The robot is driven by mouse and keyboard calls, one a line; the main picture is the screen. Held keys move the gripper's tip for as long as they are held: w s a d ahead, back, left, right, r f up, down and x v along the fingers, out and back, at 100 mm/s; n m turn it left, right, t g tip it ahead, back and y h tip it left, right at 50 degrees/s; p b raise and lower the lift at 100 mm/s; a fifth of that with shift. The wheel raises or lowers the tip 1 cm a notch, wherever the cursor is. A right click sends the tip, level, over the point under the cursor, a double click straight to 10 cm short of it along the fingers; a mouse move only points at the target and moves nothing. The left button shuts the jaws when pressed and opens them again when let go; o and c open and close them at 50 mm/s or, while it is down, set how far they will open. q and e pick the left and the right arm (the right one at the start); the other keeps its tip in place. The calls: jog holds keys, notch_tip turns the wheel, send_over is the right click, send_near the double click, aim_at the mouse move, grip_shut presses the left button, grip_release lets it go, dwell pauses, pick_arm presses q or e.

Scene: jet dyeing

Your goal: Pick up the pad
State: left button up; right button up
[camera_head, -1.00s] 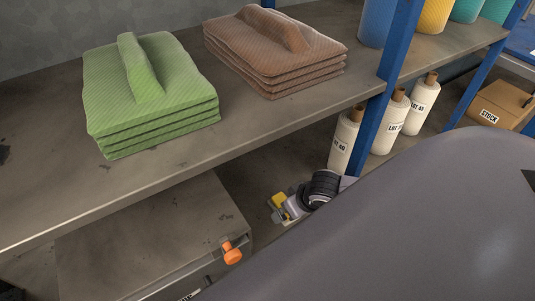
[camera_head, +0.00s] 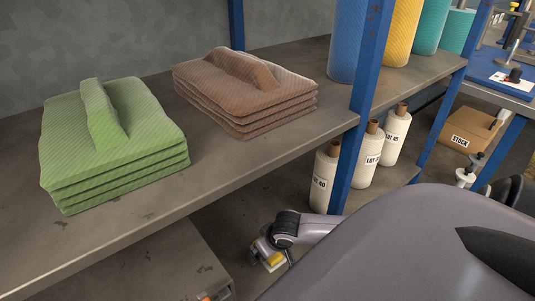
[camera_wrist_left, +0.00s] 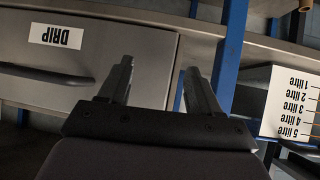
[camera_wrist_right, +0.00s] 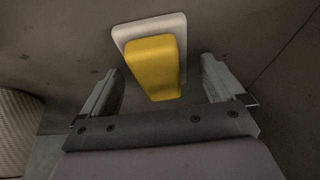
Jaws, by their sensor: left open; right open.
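The pad, as I take it, is a yellow block on a pale rounded plate (camera_wrist_right: 155,68) in the right wrist view, on a grey-brown surface. My right gripper (camera_wrist_right: 163,72) is open, with one finger on each side of the block. A gap shows on both sides; the depth of the fingers along it is unclear. In the head view, something yellow (camera_head: 273,262) shows at this gripper, below the shelf edge, partly hidden by my arm. My left gripper (camera_wrist_left: 158,68) is open and empty in front of a grey drawer front marked DRIP (camera_wrist_left: 100,50).
Green (camera_head: 112,140) and brown (camera_head: 245,90) stacks of ribbed cloth lie on the shelf (camera_head: 215,170). A box marked STOCK (camera_head: 468,138) is farther right.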

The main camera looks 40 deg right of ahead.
jog(key=c, duration=1.2)
jog(key=shift+o, duration=0.2)
notch_tip(320, 180, up, 10)
jog(key=p, duration=0.2)
jog(key=shift+f+p, duration=0.15)
jog(key=shift+p, duration=0.2)
jog(key=shift+r, duration=0.2)
jog(key=shift+o, duration=0.7)
